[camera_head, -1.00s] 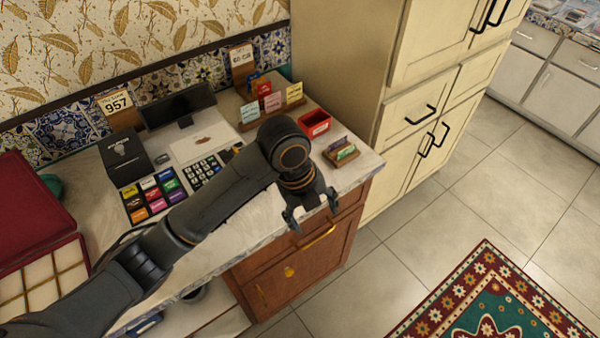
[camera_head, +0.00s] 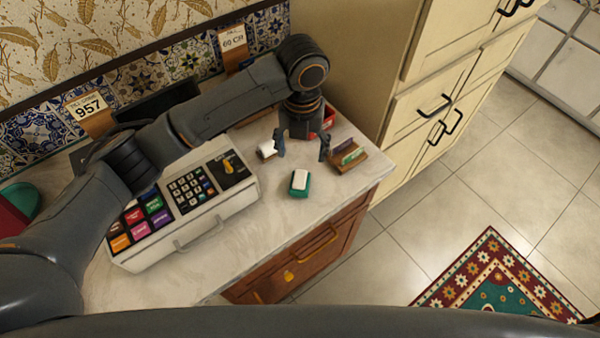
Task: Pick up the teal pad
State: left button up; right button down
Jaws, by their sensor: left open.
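The small teal pad (camera_head: 299,193) with a white top lies on the pale marble counter, near its front edge. My left gripper (camera_head: 302,152) is open and points down just behind the pad in the picture. Its two fingers are spread and nothing shows between them. The pad is in full view, apart from the fingers in the picture. My right gripper is not in view.
A cash register (camera_head: 184,208) with coloured keys stands left of the pad. A wooden holder with cards (camera_head: 347,157) is close on the right. A small white-topped item (camera_head: 267,149) and a red tray (camera_head: 329,117) are near the gripper. The counter in front is clear.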

pick_arm(q)
send_over(300, 176)
notch_tip(300, 176, down, 5)
jog(key=shift+d+r+p, duration=0.15)
jog(key=shift+r+p, duration=0.05)
jog(key=shift+p, duration=0.15)
notch_tip(300, 176, down, 3)
jog(key=shift+p, duration=0.7)
notch_tip(300, 176, down, 2)
jog(key=shift+f, duration=0.25)
jog(key=shift+f+p, duration=0.3)
jog(key=shift+f, duration=0.1)
jog(key=shift+c, duration=0.2)
jog(key=c, duration=1.2)
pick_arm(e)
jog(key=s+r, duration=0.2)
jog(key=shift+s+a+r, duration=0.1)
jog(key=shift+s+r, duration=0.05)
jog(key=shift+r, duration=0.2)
